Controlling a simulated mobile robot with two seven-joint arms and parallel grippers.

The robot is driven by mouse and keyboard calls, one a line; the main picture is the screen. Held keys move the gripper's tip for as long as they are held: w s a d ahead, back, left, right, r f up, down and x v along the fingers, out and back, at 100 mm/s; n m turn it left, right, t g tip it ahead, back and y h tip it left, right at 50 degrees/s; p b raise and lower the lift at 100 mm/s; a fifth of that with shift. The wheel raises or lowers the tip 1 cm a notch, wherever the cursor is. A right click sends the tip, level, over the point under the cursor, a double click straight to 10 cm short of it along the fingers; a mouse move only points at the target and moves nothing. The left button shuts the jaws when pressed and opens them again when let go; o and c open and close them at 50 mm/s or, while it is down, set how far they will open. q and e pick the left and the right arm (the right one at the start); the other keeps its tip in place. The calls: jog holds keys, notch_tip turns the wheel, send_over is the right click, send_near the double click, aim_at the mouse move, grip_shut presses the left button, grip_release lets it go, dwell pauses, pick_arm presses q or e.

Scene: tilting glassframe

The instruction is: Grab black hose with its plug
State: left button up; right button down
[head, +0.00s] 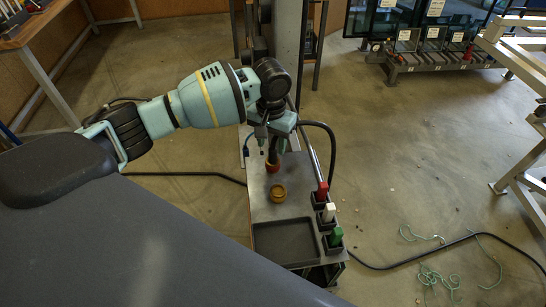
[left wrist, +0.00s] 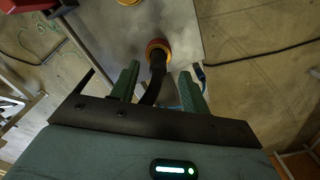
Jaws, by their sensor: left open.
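The black hose (left wrist: 157,68) ends in an orange plug (left wrist: 159,46) at the grey cart top (left wrist: 185,20). In the left wrist view the hose runs from the plug back between the two green fingers of my left gripper (left wrist: 160,76). The fingers stand apart, one on each side, with gaps to the hose. In the head view my left gripper (head: 268,142) points down over the cart, just above the reddish-orange plug (head: 273,166). The arm hides much of the hose there. My right gripper is not in view.
An orange-yellow ring (head: 278,193) sits on the cart in front of the plug. A black cable (head: 332,150) loops at the cart's right.

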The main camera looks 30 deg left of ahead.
aim_at(273, 148)
pick_arm(q)
notch_tip(273, 148, down, 5)
jog(key=shift+w+d+r, duration=0.1)
jog(key=shift+r, duration=0.1)
grip_shut()
dwell(0.3)
jog(key=shift+r, duration=0.1)
